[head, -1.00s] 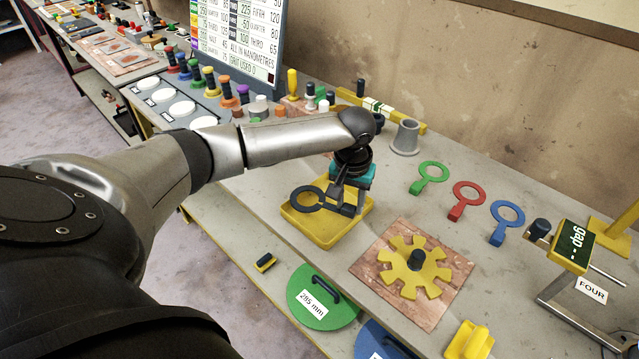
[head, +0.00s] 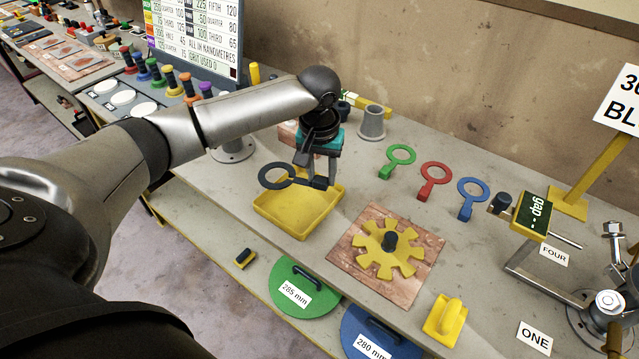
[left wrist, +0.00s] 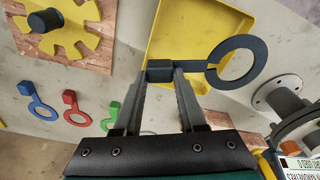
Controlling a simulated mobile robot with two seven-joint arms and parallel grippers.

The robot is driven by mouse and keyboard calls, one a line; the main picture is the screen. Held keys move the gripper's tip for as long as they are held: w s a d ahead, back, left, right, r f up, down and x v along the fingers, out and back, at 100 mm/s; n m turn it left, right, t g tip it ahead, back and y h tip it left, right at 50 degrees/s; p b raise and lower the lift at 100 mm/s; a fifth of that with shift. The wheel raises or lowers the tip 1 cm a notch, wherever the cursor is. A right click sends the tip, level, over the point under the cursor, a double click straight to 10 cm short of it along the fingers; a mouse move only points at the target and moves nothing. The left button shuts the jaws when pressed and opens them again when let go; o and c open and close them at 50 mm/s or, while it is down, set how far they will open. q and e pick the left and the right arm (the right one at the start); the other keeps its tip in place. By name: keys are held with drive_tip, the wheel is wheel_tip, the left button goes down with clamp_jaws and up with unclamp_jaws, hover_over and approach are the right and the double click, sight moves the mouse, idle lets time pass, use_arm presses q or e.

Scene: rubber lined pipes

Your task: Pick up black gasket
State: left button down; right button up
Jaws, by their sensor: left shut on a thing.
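The black gasket (head: 277,176) is a flat ring with a handle block. My left gripper (head: 316,180) is shut on that block and holds the gasket above the yellow tray (head: 299,229). In the left wrist view the gasket ring (left wrist: 233,42) sticks out to the right of the fingers, and the block (left wrist: 160,69) sits between the fingertips (left wrist: 162,76). The yellow tray (left wrist: 178,20) lies behind it. My right gripper is not in view.
Green (head: 401,155), red (head: 435,172) and blue (head: 473,188) ring gaskets stand along the bench to the right. A yellow gear (head: 408,258) lies on a wooden board (head: 355,275) in front. A grey pipe flange (head: 371,124) stands behind.

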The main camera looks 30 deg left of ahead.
use_arm(q)
wheel_tip(320, 180, up, 14)
drive_tip(key=p, duration=0.2)
drive_tip(key=shift+r, duration=0.25)
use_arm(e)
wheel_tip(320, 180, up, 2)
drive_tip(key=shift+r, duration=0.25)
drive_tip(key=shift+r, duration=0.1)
